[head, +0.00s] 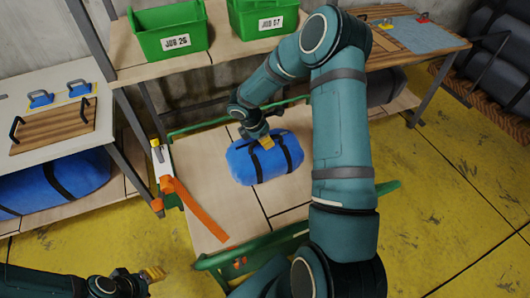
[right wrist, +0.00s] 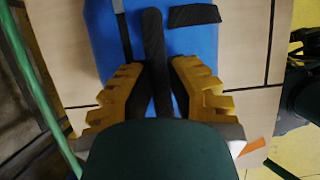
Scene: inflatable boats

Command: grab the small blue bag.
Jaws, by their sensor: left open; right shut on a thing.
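The small blue bag (head: 247,163), with black straps, lies on the wooden top of the green-framed cart (head: 200,160). My right gripper (head: 266,143) reaches down onto the bag's top from behind. In the right wrist view, its yellow fingers (right wrist: 152,80) are closed in on a black strap of the blue bag (right wrist: 185,42), one on each side. The bag appears to rest on the cart top. My left gripper (head: 150,274) is open and empty at the bottom left, apart from the cart.
An orange and white tool (head: 190,205) lies along the cart's left side. A larger blue bag (head: 65,182) lies under the left table (head: 60,145). Green bins (head: 170,42) stand on the shelf behind. Yellow floor (head: 440,190) is clear at right.

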